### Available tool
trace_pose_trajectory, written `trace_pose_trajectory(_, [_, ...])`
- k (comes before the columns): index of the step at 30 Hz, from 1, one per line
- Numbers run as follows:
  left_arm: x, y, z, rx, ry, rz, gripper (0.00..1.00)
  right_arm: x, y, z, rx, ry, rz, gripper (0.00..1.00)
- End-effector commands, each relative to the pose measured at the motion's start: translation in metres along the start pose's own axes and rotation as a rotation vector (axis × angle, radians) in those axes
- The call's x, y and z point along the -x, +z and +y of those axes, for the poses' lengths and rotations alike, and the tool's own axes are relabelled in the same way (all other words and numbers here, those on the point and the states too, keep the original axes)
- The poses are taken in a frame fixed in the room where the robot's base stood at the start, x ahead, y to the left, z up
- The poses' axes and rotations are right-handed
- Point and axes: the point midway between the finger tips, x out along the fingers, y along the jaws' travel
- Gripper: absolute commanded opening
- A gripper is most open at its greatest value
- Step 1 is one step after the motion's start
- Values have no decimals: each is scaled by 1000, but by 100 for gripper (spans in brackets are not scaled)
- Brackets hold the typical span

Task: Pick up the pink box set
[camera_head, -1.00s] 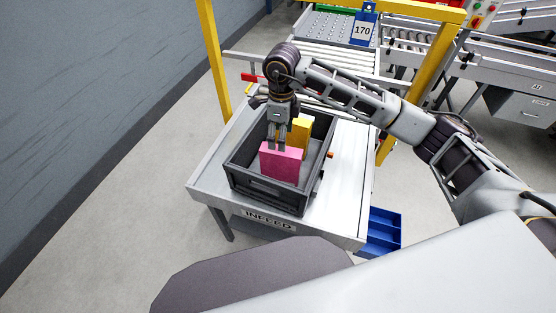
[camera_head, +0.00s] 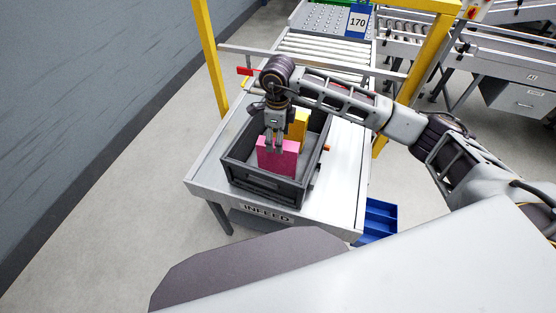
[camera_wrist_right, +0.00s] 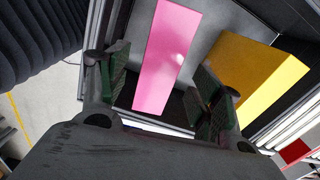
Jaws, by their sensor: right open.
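The pink box (camera_head: 277,159) stands upright in a dark grey open crate (camera_head: 263,187) on the infeed table. Its long pink top also shows in the right wrist view (camera_wrist_right: 165,55). A yellow box (camera_head: 299,126) stands behind it to the right, and in the right wrist view the yellow box (camera_wrist_right: 257,80) is right of the pink one. My right gripper (camera_head: 274,147) points down at the pink box's upper edge. In the right wrist view my right gripper (camera_wrist_right: 160,92) is open, with its fingers on either side of the pink box. My left gripper is not in view.
The crate stands on a light metal table (camera_head: 345,180) with bare surface to its right. Yellow posts (camera_head: 210,60) frame the table. A roller conveyor (camera_head: 325,52) lies behind, and a blue bin (camera_head: 377,220) is below right.

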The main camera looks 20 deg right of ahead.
Motion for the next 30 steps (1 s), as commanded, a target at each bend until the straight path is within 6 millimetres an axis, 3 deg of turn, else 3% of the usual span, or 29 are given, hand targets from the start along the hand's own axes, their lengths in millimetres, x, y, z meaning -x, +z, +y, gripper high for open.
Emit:
trace_pose_trajectory(9, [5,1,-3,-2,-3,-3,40,-34,0,1,1,2,1,65])
trace_pose_trajectory(23, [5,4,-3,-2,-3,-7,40,-39,0,0,1,1,0,65])
trace_pose_trajectory(30, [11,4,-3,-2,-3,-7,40,-54,-1,1,0,3,2,65])
